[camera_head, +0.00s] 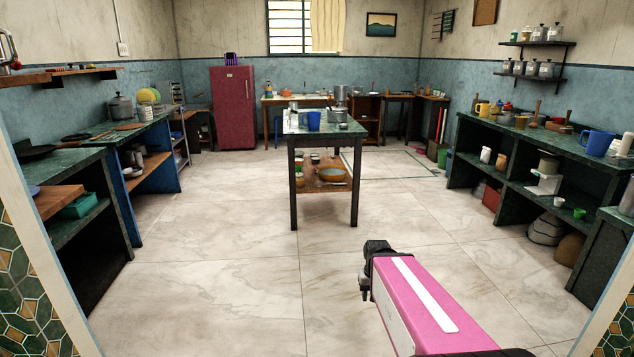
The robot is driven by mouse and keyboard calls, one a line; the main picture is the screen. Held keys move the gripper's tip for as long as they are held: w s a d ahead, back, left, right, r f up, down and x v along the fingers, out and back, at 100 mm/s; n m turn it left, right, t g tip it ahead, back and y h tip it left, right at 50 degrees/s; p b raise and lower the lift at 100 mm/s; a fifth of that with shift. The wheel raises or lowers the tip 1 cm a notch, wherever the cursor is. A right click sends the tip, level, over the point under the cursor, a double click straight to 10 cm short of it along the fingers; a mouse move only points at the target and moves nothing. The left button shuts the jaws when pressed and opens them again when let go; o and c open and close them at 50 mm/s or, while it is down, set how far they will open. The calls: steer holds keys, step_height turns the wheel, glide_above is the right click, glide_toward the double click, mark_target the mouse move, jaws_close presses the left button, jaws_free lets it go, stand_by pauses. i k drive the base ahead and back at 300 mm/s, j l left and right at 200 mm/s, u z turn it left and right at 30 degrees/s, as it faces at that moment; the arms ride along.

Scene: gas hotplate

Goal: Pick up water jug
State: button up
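A blue jug-like vessel with a handle (596,143) stands upright on the right-hand counter, near its front end. A smaller blue vessel (314,121) stands on the central table. I cannot tell for sure which one is the water jug. My pink arm reaches in from the bottom right, low over the floor and far from both. The dark end of my arm, with my gripper (371,266), is small and seen from behind. Its fingers are not clear, and nothing is visibly held.
The central table (350,131) stands mid-room. Counters line the left (70,156) and right (550,138) walls. A red fridge (233,108) is at the back. Door frame edges flank me at both sides. The tiled floor (215,260) around the central table is clear.

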mark_target(314, 118)
steer(key=i+j+z, duration=0.15)
steer(key=i, duration=0.45)
steer(key=i+j+z, duration=0.2)
steer(key=i+j, duration=0.2)
steer(key=i, duration=0.15)
steer(key=i+j+z, duration=0.15)
steer(key=i+j, duration=0.2)
steer(key=i, duration=0.2)
